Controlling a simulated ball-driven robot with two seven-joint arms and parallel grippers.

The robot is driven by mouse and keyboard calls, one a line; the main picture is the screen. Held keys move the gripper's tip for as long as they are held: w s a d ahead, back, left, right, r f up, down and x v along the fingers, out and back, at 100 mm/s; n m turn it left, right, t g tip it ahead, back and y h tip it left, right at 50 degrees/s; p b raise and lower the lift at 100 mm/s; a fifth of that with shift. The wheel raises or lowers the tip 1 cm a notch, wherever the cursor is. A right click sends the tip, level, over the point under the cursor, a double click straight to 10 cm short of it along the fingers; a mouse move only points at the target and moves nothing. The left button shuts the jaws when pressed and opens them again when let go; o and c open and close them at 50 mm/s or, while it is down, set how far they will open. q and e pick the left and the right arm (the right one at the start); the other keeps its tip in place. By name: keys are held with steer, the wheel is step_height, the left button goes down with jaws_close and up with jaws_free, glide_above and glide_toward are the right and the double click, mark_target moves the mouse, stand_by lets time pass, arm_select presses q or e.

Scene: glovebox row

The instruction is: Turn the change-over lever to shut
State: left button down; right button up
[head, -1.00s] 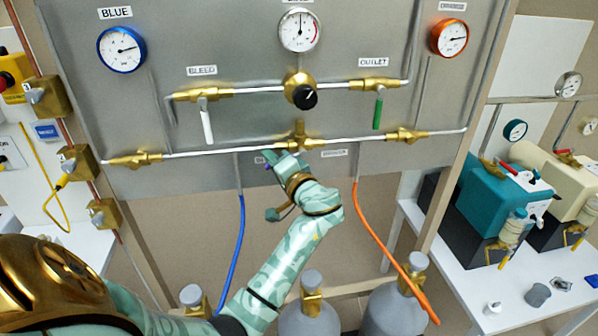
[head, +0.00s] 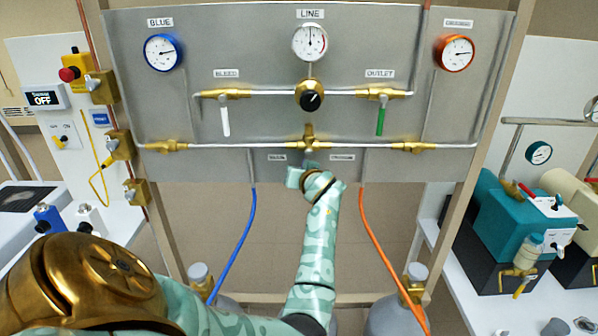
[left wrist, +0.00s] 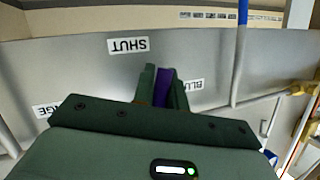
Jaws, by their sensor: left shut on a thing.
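The change-over valve (head: 309,140) is a brass body on the lower pipe of the grey panel, at its middle. Its purple lever (left wrist: 163,88) shows in the left wrist view between the two fingers of my left gripper (left wrist: 164,76), which is shut on it. In the head view my left gripper (head: 296,178) is just below the valve and hides the lever and whatever is behind it. The left wrist view is upside down; the SHUT label (left wrist: 128,45) is beyond and left of the lever, the BLUE label (left wrist: 196,86) right of it. My right gripper is not in view.
Bleed handle (head: 225,121) and green outlet handle (head: 381,121) hang above the lower pipe. A blue hose (head: 237,240) and an orange hose (head: 382,250) hang either side of my forearm. Gas cylinders (head: 393,315) stand below. A teal pump (head: 520,218) sits on the right bench.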

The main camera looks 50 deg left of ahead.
arm_select(q)
steer(key=shift+w+d+f+n+t+h+p, duration=0.25)
steer(key=shift+w+d+n+t+h+p, duration=0.4)
steer(key=shift+n, duration=0.55)
steer(key=shift+w+g, duration=0.2)
steer(key=shift+g, duration=0.05)
steer(key=c, duration=1.4)
jaws_free()
steer(key=shift+c, duration=0.2)
